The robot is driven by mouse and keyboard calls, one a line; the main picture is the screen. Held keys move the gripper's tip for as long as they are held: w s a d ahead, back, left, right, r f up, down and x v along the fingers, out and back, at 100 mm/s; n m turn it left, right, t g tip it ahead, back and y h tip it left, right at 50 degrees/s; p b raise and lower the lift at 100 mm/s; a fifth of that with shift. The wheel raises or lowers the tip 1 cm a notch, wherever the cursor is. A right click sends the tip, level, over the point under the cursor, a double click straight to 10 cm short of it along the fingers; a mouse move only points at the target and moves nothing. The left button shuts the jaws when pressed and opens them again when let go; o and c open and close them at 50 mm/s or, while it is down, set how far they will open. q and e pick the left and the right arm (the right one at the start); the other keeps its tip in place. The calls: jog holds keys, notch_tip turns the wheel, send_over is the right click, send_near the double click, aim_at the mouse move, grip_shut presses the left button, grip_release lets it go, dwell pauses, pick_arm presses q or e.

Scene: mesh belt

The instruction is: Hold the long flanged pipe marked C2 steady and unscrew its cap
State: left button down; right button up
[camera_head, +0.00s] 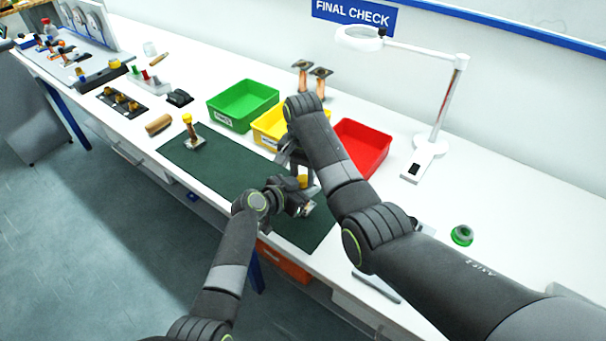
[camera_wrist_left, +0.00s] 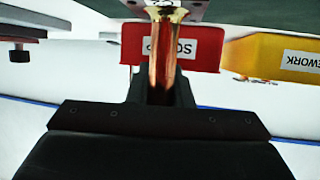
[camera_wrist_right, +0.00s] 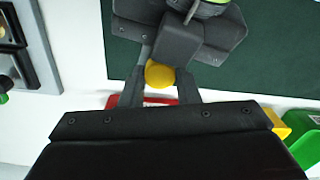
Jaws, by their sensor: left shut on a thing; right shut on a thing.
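The copper pipe (camera_wrist_left: 162,60) with a brass flange stands in my left gripper (camera_wrist_left: 160,98), which is shut on it. My arms hide most of the pipe there, and the cap's thread is not visible.
Green (camera_head: 243,105), yellow (camera_head: 267,128) and red (camera_head: 362,147) bins stand behind the mat. A yellow-capped piece (camera_head: 192,132) stands on the mat's left. Two flanged copper pipes (camera_head: 321,80) stand at the back. A magnifier lamp (camera_head: 437,120) is at right.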

jog(key=o, duration=1.1)
jog(key=shift+r, duration=2.35)
jog(key=shift+c, duration=0.5)
jog(key=shift+r+m, duration=1.1)
jog(key=shift+r, duration=0.4)
jog(key=shift+f, duration=3.9)
